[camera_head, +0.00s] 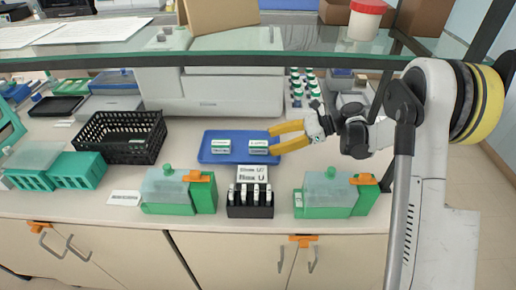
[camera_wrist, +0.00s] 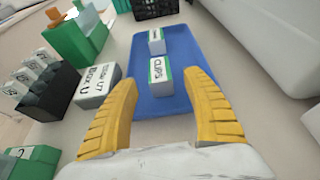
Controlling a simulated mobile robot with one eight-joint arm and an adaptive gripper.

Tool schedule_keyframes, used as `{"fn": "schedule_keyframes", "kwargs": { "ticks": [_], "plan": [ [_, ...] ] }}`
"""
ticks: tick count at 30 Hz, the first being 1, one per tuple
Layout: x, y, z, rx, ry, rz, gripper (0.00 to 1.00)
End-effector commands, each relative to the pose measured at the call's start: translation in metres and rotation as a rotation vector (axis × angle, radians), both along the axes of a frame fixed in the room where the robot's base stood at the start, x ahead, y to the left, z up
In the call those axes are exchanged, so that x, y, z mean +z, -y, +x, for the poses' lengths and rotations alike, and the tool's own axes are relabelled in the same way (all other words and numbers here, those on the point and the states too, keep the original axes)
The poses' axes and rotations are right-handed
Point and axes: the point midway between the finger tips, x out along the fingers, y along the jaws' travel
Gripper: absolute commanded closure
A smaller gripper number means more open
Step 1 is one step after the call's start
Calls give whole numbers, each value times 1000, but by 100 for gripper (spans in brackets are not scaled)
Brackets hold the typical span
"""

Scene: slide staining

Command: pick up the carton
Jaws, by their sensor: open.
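Two small white-and-green cartons lie on a blue tray (camera_head: 239,133). The right carton (camera_head: 258,147) is the nearer one in the wrist view (camera_wrist: 161,78), with dark lettering that seems to read "CLIPS". The left carton (camera_head: 221,147) is farther off in the wrist view (camera_wrist: 156,41). My gripper (camera_head: 269,140) is open, its yellow fingers pointing left at the tray's right end. In the wrist view the gripper (camera_wrist: 160,77) has the nearer carton showing between its fingertips, with a gap on both sides. I see no contact.
A black rack (camera_head: 250,211) of bottles and a white labelled box (camera_head: 252,174) stand in front of the tray. Green staining containers (camera_head: 166,191) (camera_head: 326,195) flank them. A black basket (camera_head: 118,137) is left. A glass shelf (camera_head: 230,50) spans above; a large white machine (camera_head: 205,92) stands behind.

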Motion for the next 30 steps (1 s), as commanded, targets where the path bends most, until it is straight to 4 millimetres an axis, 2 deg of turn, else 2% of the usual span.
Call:
{"fn": "schedule_keyframes", "kwargs": {
  "ticks": [11, 18, 23, 30],
  "plan": [
    [-19, -45, 0, 1, 0, 1, 42],
    [-20, -48, 1, 0, 0, 1, 44],
    [-20, -48, 1, 0, 0, 1, 93],
    [-20, -47, 1, 0, 0, 1, 95]
  ]
}}
